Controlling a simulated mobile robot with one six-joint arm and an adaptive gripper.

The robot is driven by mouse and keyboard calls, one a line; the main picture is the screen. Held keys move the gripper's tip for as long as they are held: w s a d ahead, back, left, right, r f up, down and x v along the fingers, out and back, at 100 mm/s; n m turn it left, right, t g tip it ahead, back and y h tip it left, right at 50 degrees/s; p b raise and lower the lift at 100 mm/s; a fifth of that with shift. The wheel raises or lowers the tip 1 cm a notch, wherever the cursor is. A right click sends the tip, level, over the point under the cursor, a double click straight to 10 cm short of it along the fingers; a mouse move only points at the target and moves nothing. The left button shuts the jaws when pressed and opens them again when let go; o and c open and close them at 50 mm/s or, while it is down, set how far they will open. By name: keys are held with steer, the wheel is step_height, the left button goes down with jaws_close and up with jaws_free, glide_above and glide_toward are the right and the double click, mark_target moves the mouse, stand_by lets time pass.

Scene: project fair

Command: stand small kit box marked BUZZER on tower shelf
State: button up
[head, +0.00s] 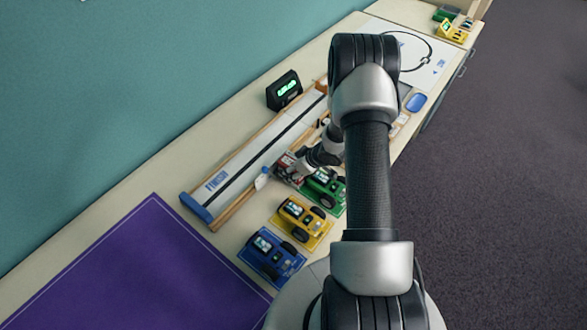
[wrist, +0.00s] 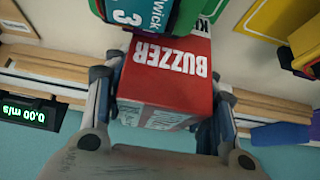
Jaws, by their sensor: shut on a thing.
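The red kit box marked BUZZER (wrist: 172,68) is between the two fingers of my gripper (wrist: 168,78) in the wrist view. The gripper is shut on it. The lettering is upside down in that view, and a paler printed face shows below it. In the head view my gripper (head: 289,166) is low over the table, beside the green car, and the box is small and partly hidden by my arm. I cannot make out a tower shelf in either view.
A green car (head: 324,188), yellow car (head: 301,219) and blue car (head: 270,254) stand in a row in front of the long track (head: 250,152). A black display (head: 284,91) stands behind the track. A purple mat (head: 150,275) covers the table's near left.

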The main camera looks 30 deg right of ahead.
steer(key=o, duration=1.1)
